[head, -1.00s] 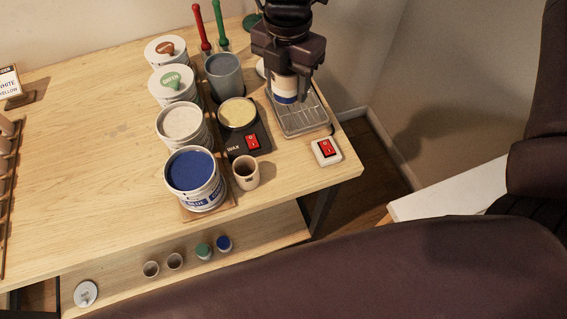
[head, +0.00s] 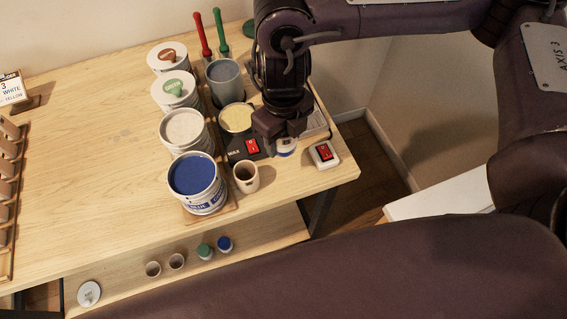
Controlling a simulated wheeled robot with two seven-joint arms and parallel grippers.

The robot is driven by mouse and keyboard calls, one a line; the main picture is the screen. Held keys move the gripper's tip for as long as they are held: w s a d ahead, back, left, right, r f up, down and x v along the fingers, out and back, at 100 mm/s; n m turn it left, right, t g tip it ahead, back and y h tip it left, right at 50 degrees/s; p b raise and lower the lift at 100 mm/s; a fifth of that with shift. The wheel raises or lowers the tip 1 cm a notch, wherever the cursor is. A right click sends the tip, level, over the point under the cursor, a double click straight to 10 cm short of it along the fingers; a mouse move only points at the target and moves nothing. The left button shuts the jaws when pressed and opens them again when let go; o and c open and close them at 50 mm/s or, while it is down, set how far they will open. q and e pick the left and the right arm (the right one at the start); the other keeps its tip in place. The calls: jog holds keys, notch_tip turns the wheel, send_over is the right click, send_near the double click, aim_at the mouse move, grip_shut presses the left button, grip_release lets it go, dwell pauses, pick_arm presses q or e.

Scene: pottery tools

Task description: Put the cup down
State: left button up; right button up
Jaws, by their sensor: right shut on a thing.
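The cup (head: 286,148), white with a blue band, shows only in part below my right gripper (head: 281,130). My right gripper is shut on it and hides its upper part. The cup is right of the wax pot's red switch and left of the white switch box, near the front end of the metal drip tray (head: 316,125). I cannot tell whether its bottom touches the surface. My left gripper is not in view.
The wax pot (head: 237,117), a small beige cup (head: 246,177), the blue glaze bucket (head: 196,180) and the white switch box (head: 324,155) stand close by. Several small cups sit on the lower shelf (head: 290,233). The table's left middle (head: 90,160) is clear.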

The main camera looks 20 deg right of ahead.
send_over(284, 173)
notch_tip(284, 173, down, 8)
jog(key=shift+f+b, duration=0.4)
jog(key=shift+f, duration=1.5)
jog(key=shift+a, duration=0.1)
jog(key=shift+f, duration=0.2)
jog(key=o, duration=1)
jog(key=shift+r, duration=0.1)
jog(key=shift+r, duration=0.1)
jog(key=shift+r, duration=0.3)
notch_tip(284, 173, up, 12)
jog(key=shift+f, duration=0.25)
